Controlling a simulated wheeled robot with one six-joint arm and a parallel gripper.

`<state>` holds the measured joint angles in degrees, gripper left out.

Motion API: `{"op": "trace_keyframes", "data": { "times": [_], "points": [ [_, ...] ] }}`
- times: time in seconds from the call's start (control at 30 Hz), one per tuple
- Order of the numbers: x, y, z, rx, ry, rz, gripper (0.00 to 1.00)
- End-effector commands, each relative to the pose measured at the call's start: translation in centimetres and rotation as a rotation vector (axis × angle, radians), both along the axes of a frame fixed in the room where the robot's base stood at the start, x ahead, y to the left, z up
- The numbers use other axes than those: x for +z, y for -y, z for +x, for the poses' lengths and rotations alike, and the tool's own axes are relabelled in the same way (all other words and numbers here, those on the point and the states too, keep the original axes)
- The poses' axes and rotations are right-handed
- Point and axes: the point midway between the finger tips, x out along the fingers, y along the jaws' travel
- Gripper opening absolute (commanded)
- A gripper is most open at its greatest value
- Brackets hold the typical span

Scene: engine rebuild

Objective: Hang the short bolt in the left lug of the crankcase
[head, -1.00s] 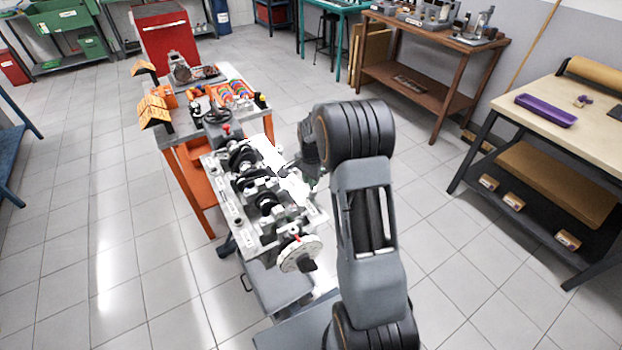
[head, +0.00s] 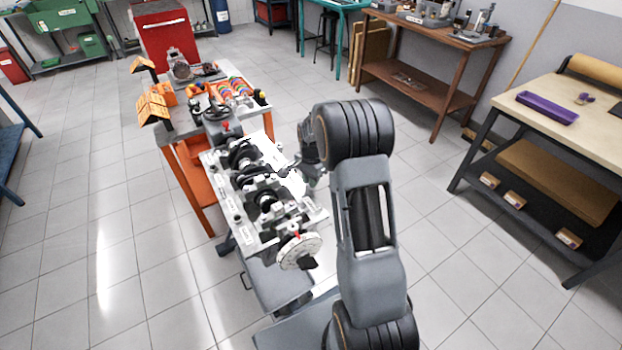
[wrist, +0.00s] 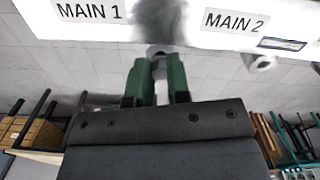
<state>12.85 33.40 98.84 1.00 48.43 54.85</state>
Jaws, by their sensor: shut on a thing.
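The crankcase (head: 236,215) is a pale block with a dark crankshaft along its top, lying on a grey stand in the head view. In the wrist view its white side (wrist: 180,30) runs across the top, with labels MAIN 1 and MAIN 2. My gripper (wrist: 157,62) has green fingers and points at this side between the labels. It is shut on a small grey part, apparently the short bolt (wrist: 157,49), mostly hidden between the fingertips. A blurred dark patch lies just beyond it. In the head view my gripper is at the crankcase's right edge, its fingers unclear.
A small round stub (wrist: 262,62) sticks out below MAIN 2. An orange-legged bench (head: 180,130) with parts stands behind the crankcase. A wooden table (head: 430,85) and a pale-topped workbench (head: 545,130) stand to the right. The floor between is clear.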

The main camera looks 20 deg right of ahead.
Motion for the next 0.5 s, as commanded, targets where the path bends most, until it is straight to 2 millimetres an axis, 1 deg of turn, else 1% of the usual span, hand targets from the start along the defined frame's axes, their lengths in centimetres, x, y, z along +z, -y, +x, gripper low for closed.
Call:
{"op": "trace_keyframes", "data": {
  "times": [0.5],
  "points": [
    [-0.85, 0.00, 0.00, 0.000, 0.000, 0.000, 0.00]
  ]
}}
